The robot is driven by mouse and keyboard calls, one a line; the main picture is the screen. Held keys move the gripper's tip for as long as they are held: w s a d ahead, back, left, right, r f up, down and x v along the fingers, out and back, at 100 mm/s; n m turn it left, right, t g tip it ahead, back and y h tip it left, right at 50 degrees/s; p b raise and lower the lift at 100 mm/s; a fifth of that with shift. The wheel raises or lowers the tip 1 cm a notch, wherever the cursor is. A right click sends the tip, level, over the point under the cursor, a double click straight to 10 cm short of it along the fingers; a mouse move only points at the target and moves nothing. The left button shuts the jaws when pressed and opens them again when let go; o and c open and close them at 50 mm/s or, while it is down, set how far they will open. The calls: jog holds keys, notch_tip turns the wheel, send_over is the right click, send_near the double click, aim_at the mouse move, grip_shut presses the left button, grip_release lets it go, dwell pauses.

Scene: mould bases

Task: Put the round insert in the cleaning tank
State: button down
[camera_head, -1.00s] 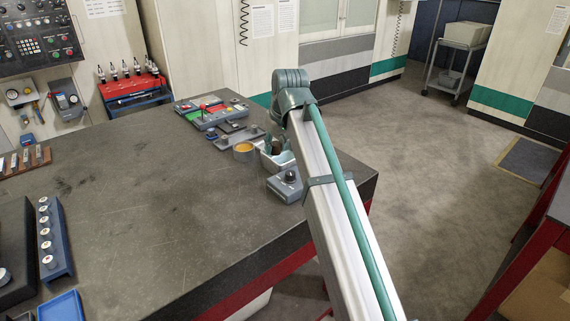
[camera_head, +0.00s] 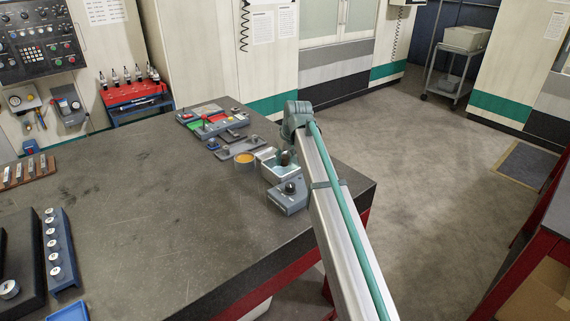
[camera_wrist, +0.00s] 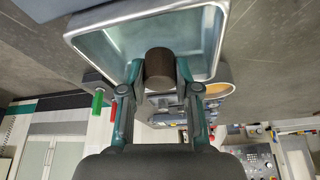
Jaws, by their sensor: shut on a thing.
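The cleaning tank (camera_head: 267,157) is a small metal basin near the right end of the bench, partly behind my arm. In the wrist view it is an open basin (camera_wrist: 219,40) with a pale rim and a bluish inside. The round insert looks to be the dark brown cylinder (camera_wrist: 159,66) between my fingertips; its dark shape (camera_head: 285,158) also shows at the tank in the head view. My gripper (camera_wrist: 159,78) is shut on it, with the insert over or within the tank opening. I cannot tell whether it touches the bottom.
A tray with red and green parts (camera_head: 207,124) lies farther back. The bench middle is clear; a blue rack (camera_head: 59,255) stands left.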

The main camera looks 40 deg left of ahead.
aim_at(285, 165)
jog(key=shift+w+a+f, duration=0.15)
jog(key=shift+w+f, duration=0.15)
jog(key=shift+f, duration=0.05)
jog(key=shift+w+f+p, duration=0.1)
jog(key=shift+f+p, duration=0.35)
jog(key=shift+f, duration=1.25)
jog(key=shift+f, duration=0.2)
jog(key=c, duration=0.8)
grip_release()
jog(key=shift+c, duration=0.2)
jog(key=shift+r, duration=0.15)
jog(key=b+v, duration=0.2)
jog(key=v, duration=1)
jog(key=shift+b, duration=0.3)
